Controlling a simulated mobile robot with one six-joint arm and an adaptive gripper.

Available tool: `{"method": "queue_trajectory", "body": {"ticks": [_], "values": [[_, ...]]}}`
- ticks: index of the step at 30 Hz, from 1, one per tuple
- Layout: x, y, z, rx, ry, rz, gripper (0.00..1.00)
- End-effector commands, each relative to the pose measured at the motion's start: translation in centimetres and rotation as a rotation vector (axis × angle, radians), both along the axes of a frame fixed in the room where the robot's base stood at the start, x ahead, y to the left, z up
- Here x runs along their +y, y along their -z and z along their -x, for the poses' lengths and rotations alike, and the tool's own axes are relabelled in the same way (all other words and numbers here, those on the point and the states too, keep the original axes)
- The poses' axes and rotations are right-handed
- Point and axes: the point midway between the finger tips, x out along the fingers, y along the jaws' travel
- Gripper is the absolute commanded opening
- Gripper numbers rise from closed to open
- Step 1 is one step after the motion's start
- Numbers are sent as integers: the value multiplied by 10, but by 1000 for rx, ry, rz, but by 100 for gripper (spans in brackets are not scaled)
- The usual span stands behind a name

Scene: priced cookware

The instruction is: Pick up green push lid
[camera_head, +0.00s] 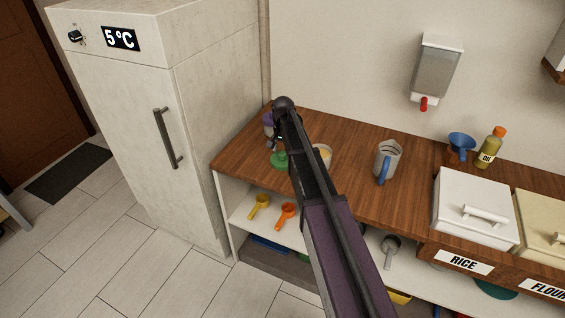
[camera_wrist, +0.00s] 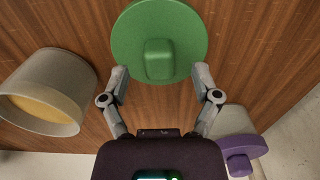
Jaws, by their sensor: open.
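The green push lid (camera_wrist: 130,42) is a round disc with a raised block-shaped knob on top. It lies on the wooden counter (camera_wrist: 262,60) and also shows in the head view (camera_head: 278,160), partly hidden by my arm. In the wrist view my gripper (camera_wrist: 160,76) is open, with its two fingertips on either side of the knob, near the lid's lower edge. Nothing is held between the fingers. I cannot tell how high the fingertips are above the lid. In the head view my gripper is mostly hidden by my arm.
A beige container (camera_wrist: 42,92) stands left of my gripper in the wrist view. A container with a purple lid (camera_wrist: 238,150) is close at the right. A measuring jug (camera_head: 387,162) and the rice bin (camera_head: 474,205) stand further right on the counter. The fridge (camera_head: 150,110) is at the left.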

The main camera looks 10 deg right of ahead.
Motion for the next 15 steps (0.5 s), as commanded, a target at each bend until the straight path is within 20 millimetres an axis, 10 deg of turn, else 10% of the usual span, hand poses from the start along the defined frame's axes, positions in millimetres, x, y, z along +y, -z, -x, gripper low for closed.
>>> {"method": "queue_trajectory", "body": {"ticks": [15], "values": [[0, 18, 0, 0, 0, 0, 80]]}}
